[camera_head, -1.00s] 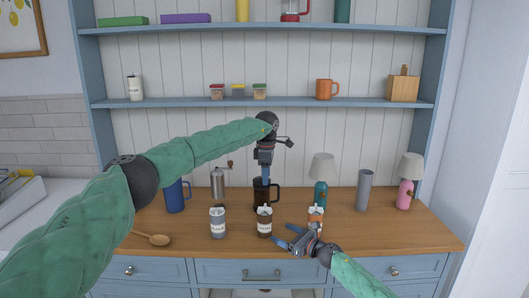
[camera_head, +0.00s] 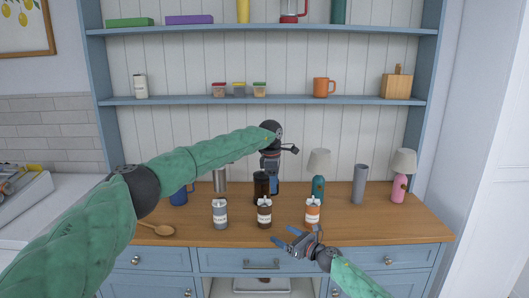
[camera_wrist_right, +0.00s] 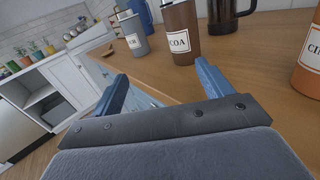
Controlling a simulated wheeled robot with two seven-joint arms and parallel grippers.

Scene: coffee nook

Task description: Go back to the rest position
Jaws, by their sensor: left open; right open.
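My left gripper (camera_head: 270,181) is high over the back of the counter in the head view, pointing down just behind the dark French press (camera_head: 261,187). It is open, and I cannot tell whether it touches the press. My right gripper (camera_head: 284,245) is open and empty at the counter's front edge. In the right wrist view its two blue fingers (camera_wrist_right: 160,85) are apart with nothing between them. The brown cocoa canister (camera_wrist_right: 180,32) stands beyond the fingers; in the head view it is in front of the press.
Behind are a blue mug (camera_head: 180,196), a metal grinder (camera_head: 220,180), a teal lamp (camera_head: 318,188), a grey cylinder (camera_head: 360,186) and a pink lamp (camera_head: 399,190). A wooden spoon (camera_head: 163,230) lies front left.

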